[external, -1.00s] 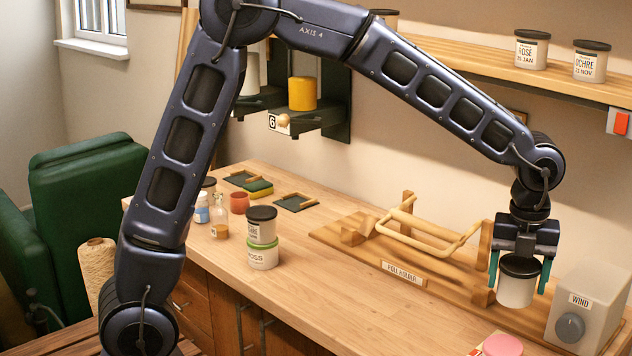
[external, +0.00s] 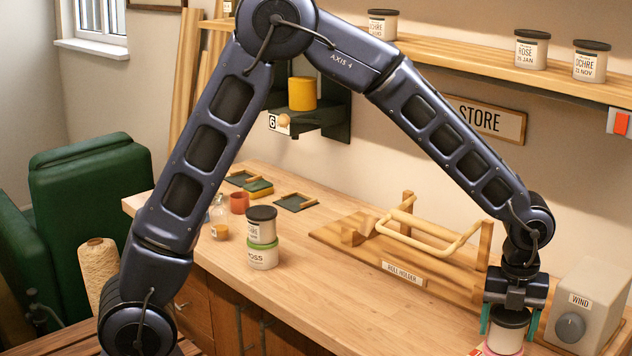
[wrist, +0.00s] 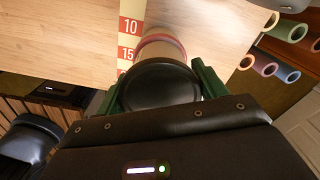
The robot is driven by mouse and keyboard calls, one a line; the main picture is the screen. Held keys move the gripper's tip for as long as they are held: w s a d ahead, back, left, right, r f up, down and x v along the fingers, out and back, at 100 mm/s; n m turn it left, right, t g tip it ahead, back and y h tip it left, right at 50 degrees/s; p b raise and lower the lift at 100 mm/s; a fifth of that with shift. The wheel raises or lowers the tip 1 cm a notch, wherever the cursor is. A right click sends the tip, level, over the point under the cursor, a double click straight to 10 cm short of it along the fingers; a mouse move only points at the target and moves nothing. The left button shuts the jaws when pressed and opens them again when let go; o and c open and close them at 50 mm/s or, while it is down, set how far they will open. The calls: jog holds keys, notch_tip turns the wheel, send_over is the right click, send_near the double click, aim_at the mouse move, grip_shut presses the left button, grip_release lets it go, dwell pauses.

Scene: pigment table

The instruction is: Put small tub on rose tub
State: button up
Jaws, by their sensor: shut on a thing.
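My gripper (external: 509,320) is shut on a small tub (external: 506,341), cream with a black lid, at the lower right of the external view. In the wrist view its black lid (wrist: 160,85) sits between the green fingers. The held tub is upright, directly over or very close above a tub with a pink lid (external: 484,350), likely the rose tub. That pink rim (wrist: 162,39) also shows just beyond the held tub in the wrist view. The lower tub's label is hidden, and I cannot tell whether the two tubs touch.
A grey WIND box (external: 588,300) stands close to the right of my gripper. A wooden roll holder (external: 400,250) lies behind to the left. A stack with a green-lidded MOSS tub (external: 262,257) stands farther left. The bench middle (external: 330,290) is clear.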

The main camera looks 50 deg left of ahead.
jog(key=shift+f, duration=0.1)
jog(key=o, duration=1.1)
